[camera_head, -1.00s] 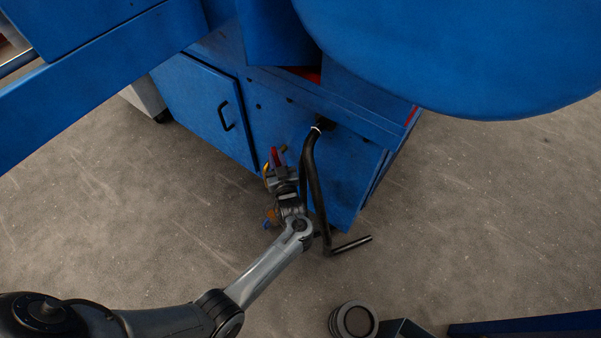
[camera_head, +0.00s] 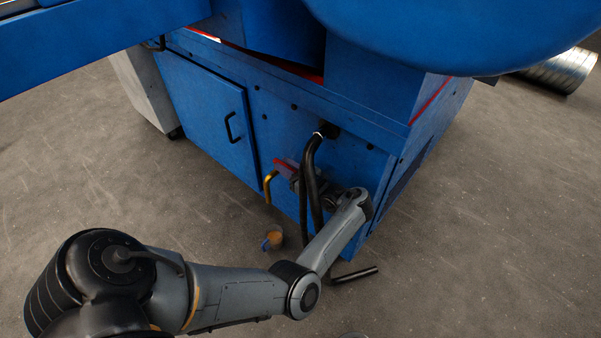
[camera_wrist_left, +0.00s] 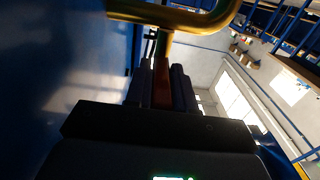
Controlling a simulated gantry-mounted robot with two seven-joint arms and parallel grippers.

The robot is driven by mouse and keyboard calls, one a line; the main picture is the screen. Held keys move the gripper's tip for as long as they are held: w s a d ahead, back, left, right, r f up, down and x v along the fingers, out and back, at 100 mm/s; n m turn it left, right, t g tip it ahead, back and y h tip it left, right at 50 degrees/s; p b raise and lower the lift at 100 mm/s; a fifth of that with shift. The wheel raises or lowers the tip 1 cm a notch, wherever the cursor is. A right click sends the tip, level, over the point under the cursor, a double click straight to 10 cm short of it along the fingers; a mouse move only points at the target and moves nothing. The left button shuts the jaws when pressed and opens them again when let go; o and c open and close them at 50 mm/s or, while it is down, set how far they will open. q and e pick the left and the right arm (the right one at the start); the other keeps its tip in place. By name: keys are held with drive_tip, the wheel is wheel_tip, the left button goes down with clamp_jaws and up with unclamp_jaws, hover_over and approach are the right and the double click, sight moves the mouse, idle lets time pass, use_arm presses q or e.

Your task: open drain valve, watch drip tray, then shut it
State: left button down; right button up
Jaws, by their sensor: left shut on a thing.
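The drain valve is low on the blue machine's front, with a bent brass spout (camera_head: 269,187) pointing down and a red lever (camera_head: 284,164) lying roughly sideways. My left gripper (camera_head: 291,173) is at the lever, partly hidden behind a black hose. In the left wrist view its dark fingers (camera_wrist_left: 162,85) are shut on the red lever (camera_wrist_left: 161,92), with the brass pipe (camera_wrist_left: 170,15) across the top. A small container (camera_head: 273,238) with orange-brown contents stands on the floor below the spout. I cannot make out a separate drip tray or any dripping. My right gripper is out of view.
A black hose (camera_head: 311,190) hangs from the machine front beside my left wrist. A black bar (camera_head: 354,275) sticks out low near the floor. A cabinet door (camera_head: 208,112) with a handle is left of the valve. The concrete floor in front is mostly clear.

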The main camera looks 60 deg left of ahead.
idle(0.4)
use_arm(q)
drive_tip(key=c, duration=1)
unclamp_jaws()
drive_tip(key=shift+a, duration=0.1)
drive_tip(key=shift+c, duration=0.2)
drive_tip(key=shift+w+d, duration=0.2)
drive_tip(key=shift+d, duration=0.25)
drive_tip(key=v, duration=0.9)
drive_tip(key=shift+w+d, duration=0.2)
drive_tip(key=shift+d, duration=0.15)
drive_tip(key=shift+r, duration=0.1)
